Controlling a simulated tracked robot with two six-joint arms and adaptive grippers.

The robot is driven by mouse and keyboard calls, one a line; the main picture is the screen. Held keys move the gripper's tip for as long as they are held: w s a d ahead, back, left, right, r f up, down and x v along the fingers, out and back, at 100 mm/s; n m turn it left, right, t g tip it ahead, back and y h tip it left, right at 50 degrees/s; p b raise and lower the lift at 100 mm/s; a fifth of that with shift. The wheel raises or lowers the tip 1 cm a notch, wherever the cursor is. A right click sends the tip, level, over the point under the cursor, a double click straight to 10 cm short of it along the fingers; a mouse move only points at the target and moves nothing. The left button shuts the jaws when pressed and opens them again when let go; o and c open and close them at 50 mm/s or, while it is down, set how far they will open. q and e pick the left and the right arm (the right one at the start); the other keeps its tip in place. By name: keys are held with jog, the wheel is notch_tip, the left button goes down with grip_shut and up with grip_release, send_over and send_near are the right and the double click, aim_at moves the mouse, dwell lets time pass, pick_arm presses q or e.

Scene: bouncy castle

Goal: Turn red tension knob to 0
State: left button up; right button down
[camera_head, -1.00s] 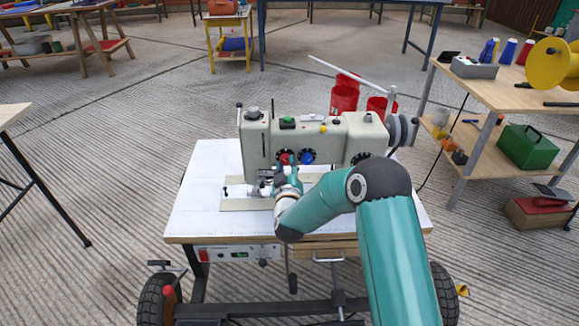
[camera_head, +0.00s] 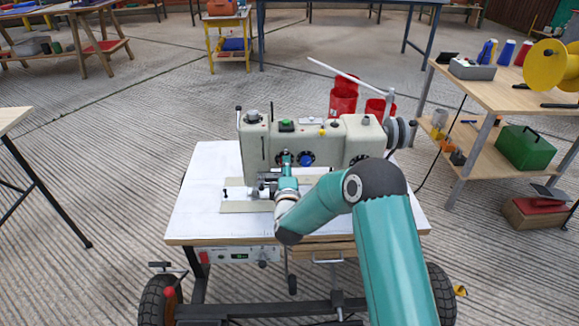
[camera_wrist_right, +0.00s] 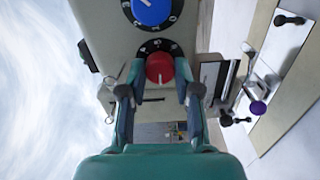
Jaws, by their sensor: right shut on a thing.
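The red tension knob (camera_wrist_right: 159,68) is on the front of the cream sewing machine (camera_head: 328,136), on a black dial with white marks. My right gripper (camera_wrist_right: 160,72) is shut on it, with one finger on each side in the wrist view. In the head view the right gripper (camera_head: 286,162) is up against the machine's front and hides the red knob. The dial's figures are partly covered by the fingers, and I cannot read the knob's setting. My left gripper is not in view.
A blue knob (camera_head: 306,159) is just right of the red one and also shows in the wrist view (camera_wrist_right: 152,10). The machine stands on a white-topped wheeled table (camera_head: 200,205). A workbench (camera_head: 510,92) is at the right. Red buckets (camera_head: 343,98) stand behind.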

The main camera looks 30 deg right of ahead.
jog(key=n, duration=0.3)
jog(key=n+p, duration=0.1)
jog(key=n, duration=0.2)
jog(key=n+p, duration=0.1)
jog(key=n, duration=0.3)
jog(key=shift+a+f, duration=0.25)
jog(key=shift+f, duration=0.1)
jog(key=c, duration=0.9)
grip_release()
jog(key=shift+o, duration=0.4)
jog(key=shift+d+r, duration=0.1)
jog(key=shift+r, duration=0.1)
jog(key=shift+s, duration=0.1)
